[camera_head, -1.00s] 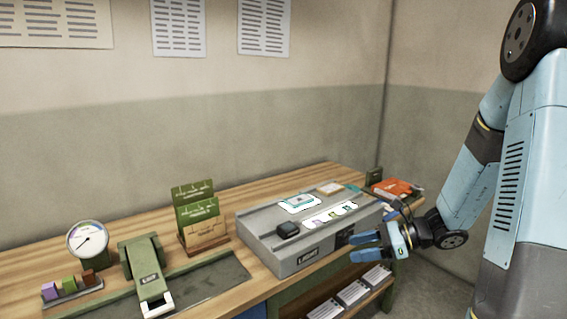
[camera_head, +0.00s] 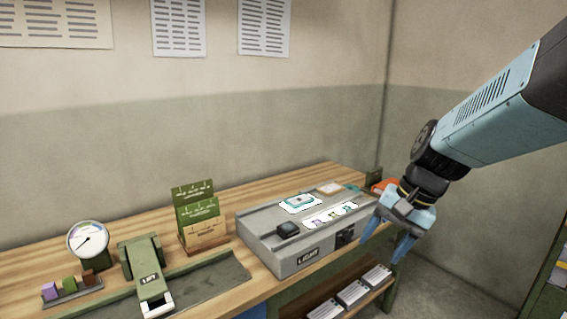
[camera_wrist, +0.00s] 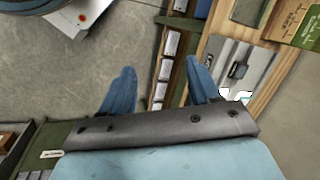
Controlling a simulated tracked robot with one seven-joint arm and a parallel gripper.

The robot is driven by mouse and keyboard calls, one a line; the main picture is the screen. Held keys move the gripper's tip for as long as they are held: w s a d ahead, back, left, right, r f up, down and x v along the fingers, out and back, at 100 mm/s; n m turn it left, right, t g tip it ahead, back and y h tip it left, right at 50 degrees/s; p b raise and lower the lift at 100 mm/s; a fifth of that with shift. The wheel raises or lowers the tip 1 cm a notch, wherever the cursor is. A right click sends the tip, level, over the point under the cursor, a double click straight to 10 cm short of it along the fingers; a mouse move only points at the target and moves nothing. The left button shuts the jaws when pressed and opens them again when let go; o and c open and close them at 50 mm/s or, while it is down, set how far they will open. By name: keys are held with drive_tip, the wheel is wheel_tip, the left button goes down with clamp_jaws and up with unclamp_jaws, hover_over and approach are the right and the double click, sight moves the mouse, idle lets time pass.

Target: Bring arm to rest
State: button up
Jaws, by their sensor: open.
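My gripper (camera_head: 390,243) hangs off the right front corner of the bench in the head view, with its fingers pointing down. It is open and empty. In the wrist view its two blue fingers (camera_wrist: 160,90) stand well apart with nothing between them. My blue arm reaches in from the right edge of the head view. The grey light box (camera_head: 295,262) sits on the wooden bench to the left of my gripper, apart from it. The box also shows in the wrist view (camera_wrist: 222,52).
The wooden bench (camera_head: 215,298) holds a dial gauge (camera_head: 88,240), a green press (camera_head: 145,268), and green cards (camera_head: 197,212). An orange item (camera_head: 384,185) lies partly hidden behind my gripper. A lower shelf holds white card stacks (camera_head: 352,292). A green cabinet (camera_head: 552,290) stands at right. Floor between is clear.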

drive_tip(key=s+d+r+n+t+h, duration=0.3)
drive_tip(key=s+d+r+n+t, duration=0.1)
drive_tip(key=r, duration=0.4)
drive_tip(key=shift+s+r+n+h, duration=0.15)
drive_tip(key=shift+s+n+h, duration=0.35)
drive_tip(key=shift+n, duration=0.5)
drive_tip(key=shift+s, duration=0.1)
idle(2.6)
